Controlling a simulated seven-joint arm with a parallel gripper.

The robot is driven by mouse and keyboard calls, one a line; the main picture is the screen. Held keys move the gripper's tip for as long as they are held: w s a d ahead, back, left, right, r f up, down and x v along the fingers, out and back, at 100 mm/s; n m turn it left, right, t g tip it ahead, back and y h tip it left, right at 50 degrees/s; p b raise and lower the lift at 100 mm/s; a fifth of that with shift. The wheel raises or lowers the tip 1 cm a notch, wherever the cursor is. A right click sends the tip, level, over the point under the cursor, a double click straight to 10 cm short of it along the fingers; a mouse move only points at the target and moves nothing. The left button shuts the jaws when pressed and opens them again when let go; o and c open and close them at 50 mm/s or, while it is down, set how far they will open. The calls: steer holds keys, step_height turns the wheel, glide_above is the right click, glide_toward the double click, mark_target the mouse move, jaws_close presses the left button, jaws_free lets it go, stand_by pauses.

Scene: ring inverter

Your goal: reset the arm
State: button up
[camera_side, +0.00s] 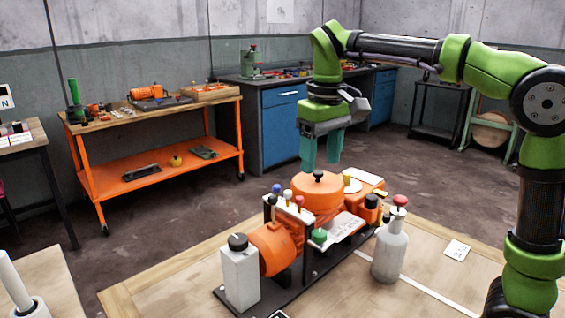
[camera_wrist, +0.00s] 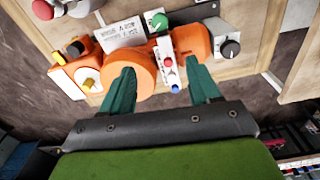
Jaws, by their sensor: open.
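My gripper (camera_side: 322,152) hangs from my green arm, with its teal fingers pointing down above an orange round drum (camera_side: 317,192) with a black knob on top. In the wrist view the two fingers of my gripper (camera_wrist: 152,90) are spread apart with nothing held between them. The drum belongs to an orange machine that stands on a dark base plate (camera_side: 240,303) on the wooden table. The machine also has an orange motor-like cylinder (camera_side: 272,248), a grey box with a black knob (camera_side: 240,270), and a row of small coloured knobs (camera_side: 288,195).
A grey bottle with a red top (camera_side: 390,248) stands close to the machine's right. A small white card (camera_side: 456,250) lies on the table (camera_side: 150,292). An orange workbench (camera_side: 150,160) and blue cabinets (camera_side: 281,125) stand behind. The air around my gripper looks clear.

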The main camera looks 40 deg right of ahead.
steer(key=s+a+f+m+t+y, duration=0.1)
steer(key=s+f+t, duration=0.5)
steer(key=s, duration=0.7)
step_height(320, 180, down, 3)
steer(key=shift+s+a+r+m+t+y, duration=0.1)
steer(key=shift+s+a+m+t+y, duration=0.25)
steer(key=shift+m+y, duration=0.45)
